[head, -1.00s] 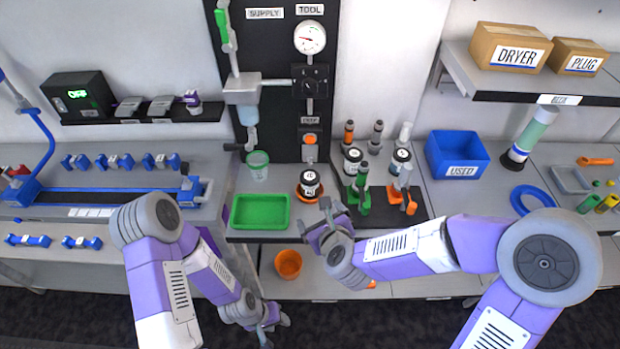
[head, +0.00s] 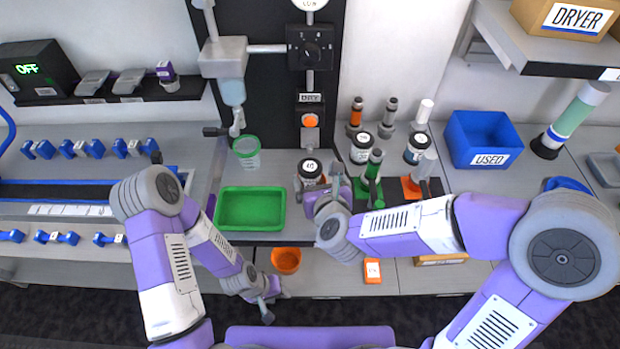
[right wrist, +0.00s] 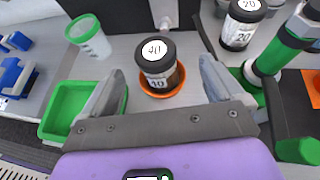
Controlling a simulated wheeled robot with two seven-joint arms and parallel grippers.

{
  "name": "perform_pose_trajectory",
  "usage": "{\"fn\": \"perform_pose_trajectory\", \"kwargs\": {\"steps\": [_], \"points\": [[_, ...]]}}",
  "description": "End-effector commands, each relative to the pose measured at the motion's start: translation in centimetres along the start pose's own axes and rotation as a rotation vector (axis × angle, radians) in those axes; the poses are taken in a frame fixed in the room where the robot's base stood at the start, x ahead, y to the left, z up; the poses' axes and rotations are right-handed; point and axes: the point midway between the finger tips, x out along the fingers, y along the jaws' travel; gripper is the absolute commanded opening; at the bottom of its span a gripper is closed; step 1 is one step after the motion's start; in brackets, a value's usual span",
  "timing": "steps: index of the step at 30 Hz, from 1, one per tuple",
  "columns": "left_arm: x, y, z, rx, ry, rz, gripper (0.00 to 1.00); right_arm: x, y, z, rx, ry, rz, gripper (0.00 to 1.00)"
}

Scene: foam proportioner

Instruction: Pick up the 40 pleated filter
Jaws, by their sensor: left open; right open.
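The 40 filter (head: 311,168) is a short cylinder with a black cap, a white "40" disc and a "40" side label. In the right wrist view the 40 filter (right wrist: 158,66) stands upright in an orange dish (right wrist: 161,97), between and ahead of the open fingers, with gaps on both sides. My right gripper (head: 325,190) is open and empty just in front of it, partly covering it in the head view. My right gripper's fingers (right wrist: 160,80) flank the view. My left gripper (head: 266,300) is open and empty, low below the bench's front edge.
A green tray (head: 250,228) and clear green-rimmed cup (head: 247,153) are left of the filter. Filters marked 20 (right wrist: 239,30) and green and orange tools (head: 372,178) stand close on its right. The black supply panel (head: 270,100) rises behind. A blue USED bin (head: 482,140) is farther right.

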Motion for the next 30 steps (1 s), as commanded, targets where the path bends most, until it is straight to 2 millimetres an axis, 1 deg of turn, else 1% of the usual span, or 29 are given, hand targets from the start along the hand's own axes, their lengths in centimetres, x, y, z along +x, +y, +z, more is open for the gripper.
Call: {"fn": "perform_pose_trajectory", "kwargs": {"steps": [8,15,18,26,29,30], "points": [[0.4,-0.1,0.0,0.0,0.0,0.0,0.43,2.7,0.2,0.0,0.002,0.001,0.0,0.94],[1.0,-0.4,-0.1,0.0,0.0,0.0,0.43,6.1,0.7,0.2,0.003,0.001,0.0,0.94],[1.1,-0.4,-0.1,0.0,0.0,0.0,0.43,7.0,0.7,0.3,0.002,0.0,-0.001,0.94],[1.1,-0.4,-0.1,0.0,0.0,0.0,0.43,7.2,0.7,0.3,0.001,-0.001,-0.001,0.94],[1.1,-0.4,-0.1,0.0,0.0,0.0,0.43,7.2,0.7,0.3,0.001,-0.001,-0.001,0.82],[1.1,-0.4,-0.1,0.0,0.0,0.0,0.43,7.2,0.7,0.3,0.001,-0.001,-0.001,0.76]]}}
